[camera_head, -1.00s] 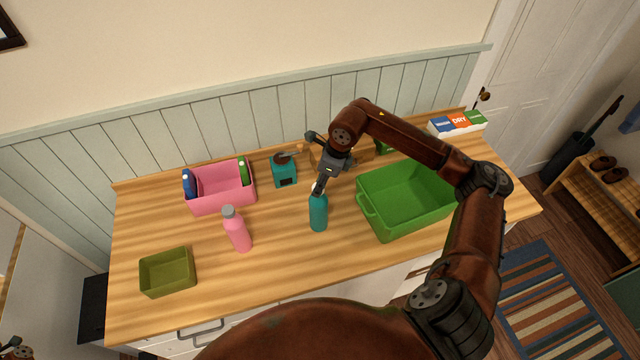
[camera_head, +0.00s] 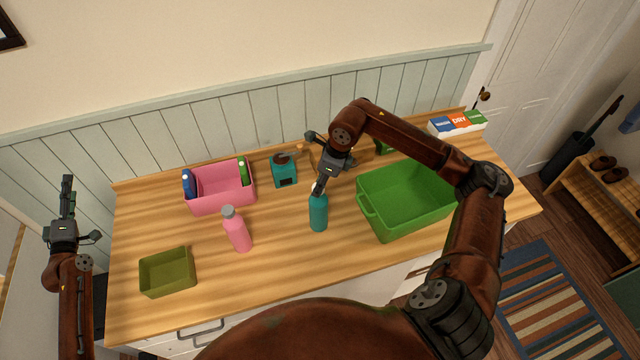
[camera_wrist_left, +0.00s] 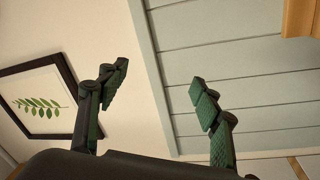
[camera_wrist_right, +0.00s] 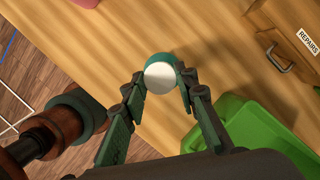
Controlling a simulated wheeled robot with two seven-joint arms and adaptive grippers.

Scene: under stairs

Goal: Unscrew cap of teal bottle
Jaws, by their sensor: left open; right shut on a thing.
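The teal bottle (camera_head: 318,214) stands upright on the wooden counter, left of the green bin. My right gripper (camera_head: 319,189) points down at its top and is shut on it. In the right wrist view, the round whitish cap (camera_wrist_right: 160,78) lies between the two fingertips, with a rim of the teal bottle (camera_wrist_right: 182,72) around it. Whether the fingers press on the cap or on the bottle's neck I cannot tell. My left gripper (camera_head: 67,183) is raised beyond the counter's left end, open and empty; its spread fingers show in the left wrist view (camera_wrist_left: 160,90).
A pink bottle (camera_head: 237,232) with a grey cap stands left of the teal one. The green bin (camera_head: 366,207) is close on the right. A pink bin (camera_head: 222,203), a teal grinder (camera_head: 285,174) and an olive box (camera_head: 168,283) stand around. The front middle counter is clear.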

